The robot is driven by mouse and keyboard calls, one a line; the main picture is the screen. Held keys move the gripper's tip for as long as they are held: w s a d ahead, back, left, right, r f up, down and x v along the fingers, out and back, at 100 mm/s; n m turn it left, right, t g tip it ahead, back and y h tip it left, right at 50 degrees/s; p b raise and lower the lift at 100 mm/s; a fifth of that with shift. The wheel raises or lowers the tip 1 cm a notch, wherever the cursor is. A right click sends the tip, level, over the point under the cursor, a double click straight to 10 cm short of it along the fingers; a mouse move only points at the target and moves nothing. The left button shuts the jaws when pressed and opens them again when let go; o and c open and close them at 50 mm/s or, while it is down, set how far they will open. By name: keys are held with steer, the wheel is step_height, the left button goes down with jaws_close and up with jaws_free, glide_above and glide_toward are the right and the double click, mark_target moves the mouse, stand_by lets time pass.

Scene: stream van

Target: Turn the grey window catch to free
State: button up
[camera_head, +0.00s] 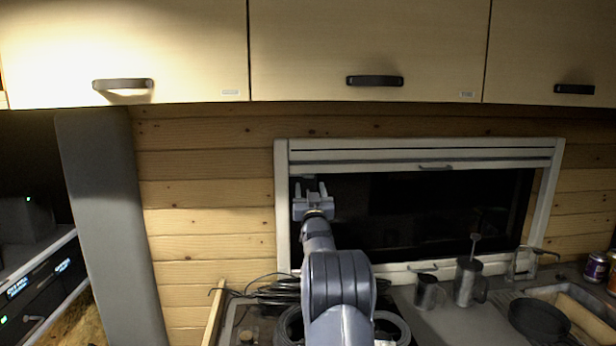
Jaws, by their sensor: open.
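My gripper (311,187) is open, its two fingers pointing up and away in front of the left side of the dark window (420,215). It overlaps the window's left edge beside the white frame (282,220). I cannot make out the grey window catch for certain; the gripper may be hiding it. A small dark fitting (422,268) sits on the bottom rail of the window. I cannot tell its function or whether the gripper touches anything.
A rolled blind with a handle (435,167) spans the window top. Below stand a small metal cup (429,292), a metal jug (468,282) and a dark pan (539,320). Black cables (275,290) lie at the left. Wooden cupboards (365,45) overhang; a grey panel (110,220) stands left.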

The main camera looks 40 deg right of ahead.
mark_target(308, 178)
steer(key=shift+p+x, duration=1)
steer(key=shift+x, duration=1.35)
steer(key=c, duration=1)
steer(key=shift+f, duration=0.1)
steer(key=shift+f+b, duration=0.1)
steer(key=shift+b, duration=0.4)
steer(key=m+b, duration=0.2)
steer(key=shift+a+m+g+h, duration=0.15)
steer(key=shift+m+g+h, duration=0.15)
steer(key=shift+g+h, duration=0.1)
steer(key=shift+w+r+m+g+h, duration=0.1)
steer(key=shift+m+g+h, duration=0.35)
steer(key=shift+m, duration=0.55)
steer(key=shift+r+m+g+h, duration=0.1)
steer(key=shift+m+g+h, duration=0.3)
steer(key=shift+m, duration=0.6)
